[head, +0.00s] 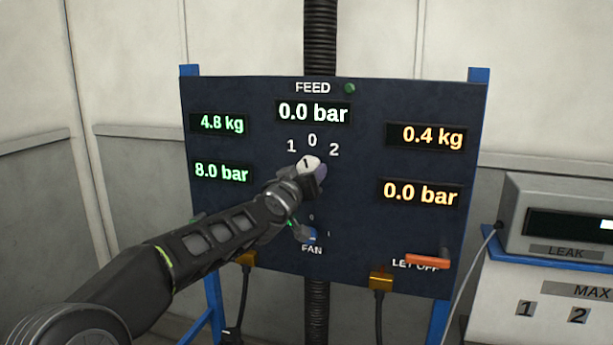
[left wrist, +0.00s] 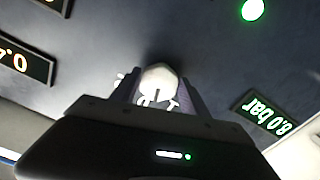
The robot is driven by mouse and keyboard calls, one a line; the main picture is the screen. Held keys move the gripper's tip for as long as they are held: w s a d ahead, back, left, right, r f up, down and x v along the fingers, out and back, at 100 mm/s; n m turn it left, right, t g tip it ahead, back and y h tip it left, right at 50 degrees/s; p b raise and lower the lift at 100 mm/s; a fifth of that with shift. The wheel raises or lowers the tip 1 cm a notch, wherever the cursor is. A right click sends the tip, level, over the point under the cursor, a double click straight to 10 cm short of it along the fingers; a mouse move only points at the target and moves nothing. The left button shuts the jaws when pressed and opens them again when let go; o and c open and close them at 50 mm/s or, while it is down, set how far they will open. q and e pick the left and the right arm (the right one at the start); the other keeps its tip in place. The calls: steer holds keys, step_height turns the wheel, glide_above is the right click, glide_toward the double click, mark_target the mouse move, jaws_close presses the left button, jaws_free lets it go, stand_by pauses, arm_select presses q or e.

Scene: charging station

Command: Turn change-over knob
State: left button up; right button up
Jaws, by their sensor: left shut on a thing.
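The change-over knob (head: 308,162) is pale with a short dark mark on it. It sits on the dark panel (head: 240,262) below the numbers 1, 0 and 2. My left gripper (head: 311,175) reaches it from the lower left and is shut on it. In the left wrist view the knob (left wrist: 160,78) sits between the two fingers of my left gripper (left wrist: 157,90), and partly hides the printed numbers. The exact direction of the knob's mark is hard to tell. My right gripper is not in view.
An orange LET OFF lever (head: 428,261) is at the panel's lower right. The FEED display (head: 313,112) reads 0.0 bar beside an unlit-looking green lamp (head: 349,88). A LEAK box (head: 560,220) stands at the right.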

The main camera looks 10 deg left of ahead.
arm_select(q)
steer(key=n, duration=0.5)
steer(key=shift+d+r+n+b, duration=0.1)
steer(key=shift+n+b, duration=0.2)
stand_by(0.4)
steer(key=o, duration=1.4)
steer(key=shift+s, duration=0.1)
steer(key=s+b, duration=0.1)
steer(key=s, duration=0.2)
steer(key=s+b, duration=0.1)
steer(key=s, duration=0.3)
steer(key=shift+s+a, duration=0.2)
steer(key=shift+s, duration=0.1)
steer(key=shift+r, duration=0.1)
